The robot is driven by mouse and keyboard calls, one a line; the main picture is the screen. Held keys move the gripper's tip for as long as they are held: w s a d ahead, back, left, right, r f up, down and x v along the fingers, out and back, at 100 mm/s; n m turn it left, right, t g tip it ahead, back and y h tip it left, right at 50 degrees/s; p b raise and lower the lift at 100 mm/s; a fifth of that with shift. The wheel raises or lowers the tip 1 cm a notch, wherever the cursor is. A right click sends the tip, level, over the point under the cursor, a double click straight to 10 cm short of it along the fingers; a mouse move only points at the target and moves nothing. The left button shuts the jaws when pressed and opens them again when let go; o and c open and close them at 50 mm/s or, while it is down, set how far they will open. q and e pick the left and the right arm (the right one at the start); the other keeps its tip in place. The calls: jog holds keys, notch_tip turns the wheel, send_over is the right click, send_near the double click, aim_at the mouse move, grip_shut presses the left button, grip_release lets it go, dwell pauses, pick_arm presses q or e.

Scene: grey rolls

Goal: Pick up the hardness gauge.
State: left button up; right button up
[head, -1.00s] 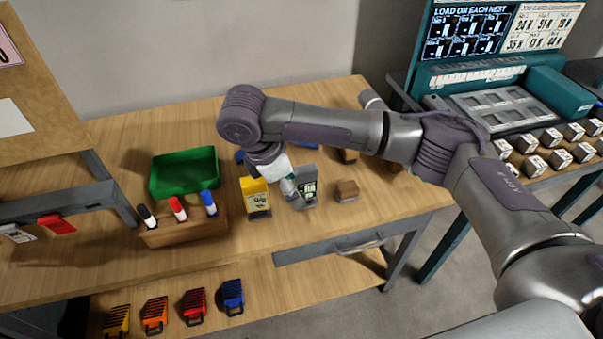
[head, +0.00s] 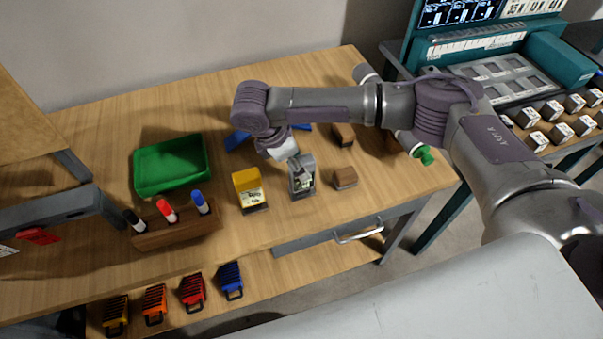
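A grey upright device with a small display (head: 302,182) stands on the wooden table; it looks like the hardness gauge. A yellow device with a pale face (head: 249,190) stands just left of it. My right arm reaches in from the right, and its gripper (head: 291,157) points down at the top of the grey device. The fingers are small and partly hidden by the wrist, so I cannot tell whether they touch or grip it. My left gripper is not in view.
A green tray (head: 172,166) and a wooden holder (head: 178,232) with three markers are at left. Brown blocks (head: 344,178) lie right of the grey device. Blue objects (head: 237,141) are partly hidden behind my arm. Coloured cases (head: 192,292) sit on the lower shelf.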

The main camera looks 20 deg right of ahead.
jog(key=p+x, duration=0.1)
jog(key=x, duration=0.3)
jog(key=shift+w+d+f, duration=0.1)
jog(key=shift+d, duration=0.05)
jog(key=shift+d+f, duration=0.15)
jog(key=shift+f, duration=0.3)
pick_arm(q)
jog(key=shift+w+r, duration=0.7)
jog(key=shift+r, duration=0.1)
pick_arm(e)
grip_shut()
